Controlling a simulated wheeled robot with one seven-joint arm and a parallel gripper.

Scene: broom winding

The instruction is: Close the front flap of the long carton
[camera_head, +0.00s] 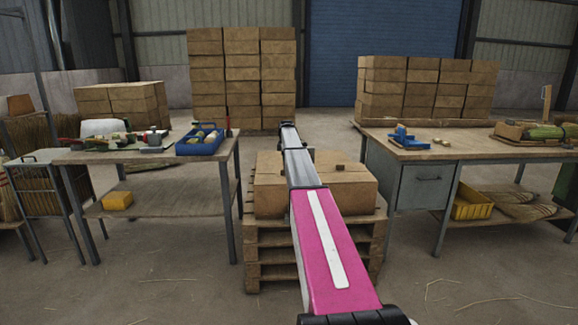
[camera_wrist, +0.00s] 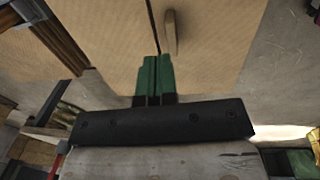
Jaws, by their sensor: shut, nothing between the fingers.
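The long carton (camera_head: 345,188) rests on a wooden pallet in the middle of the head view, with my arm crossing in front of it. A small brown block (camera_head: 340,167) shows at its top. In the wrist view broad plain cardboard (camera_wrist: 215,35) fills the upper middle, split by a narrow dark seam, with a short wooden piece (camera_wrist: 171,32) beside the seam. I cannot tell which panel is the front flap or how far it stands open. My gripper (camera_wrist: 153,60) has its green fingers together and empty, over the cardboard near the seam; contact is unclear. The head view does not show the fingers.
The pallet stack (camera_head: 265,256) stands between a left workbench (camera_head: 160,180) with a blue tray (camera_head: 201,141) and a right workbench (camera_head: 470,150) with tools. Stacked cartons (camera_head: 243,75) stand behind. The floor between the pallet and benches is clear.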

